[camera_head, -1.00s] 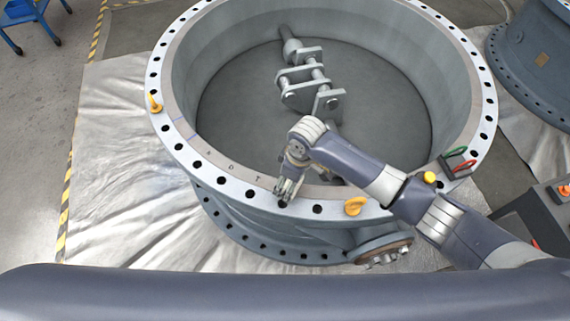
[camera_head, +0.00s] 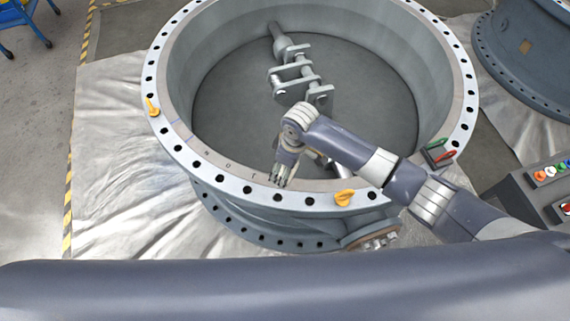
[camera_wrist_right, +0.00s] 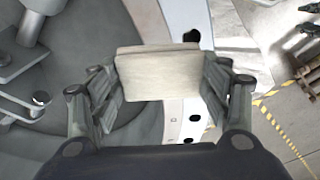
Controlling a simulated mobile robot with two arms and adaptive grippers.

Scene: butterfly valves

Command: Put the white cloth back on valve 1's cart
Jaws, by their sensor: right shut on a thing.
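The white cloth (camera_wrist_right: 158,76) shows in the right wrist view as a folded cream-white pad. My right gripper (camera_wrist_right: 160,85) is shut on it, with a finger at each side. In the head view my right gripper (camera_head: 283,178) is over the near rim of a large grey butterfly valve (camera_head: 235,190); the cloth is hard to make out there. Whether the cloth touches the rim I cannot tell. A blue cart (camera_head: 22,14) shows partly at the top left; I see no label tying it to valve 1. My left gripper is not in view.
Orange eyebolts (camera_head: 344,197) and a small tray with red and green handles (camera_head: 439,153) are on the rim. A control box with coloured buttons (camera_head: 545,178) stands at the right. A second valve (camera_head: 525,50) is at the top right. Grey floor (camera_head: 35,120) at left is clear.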

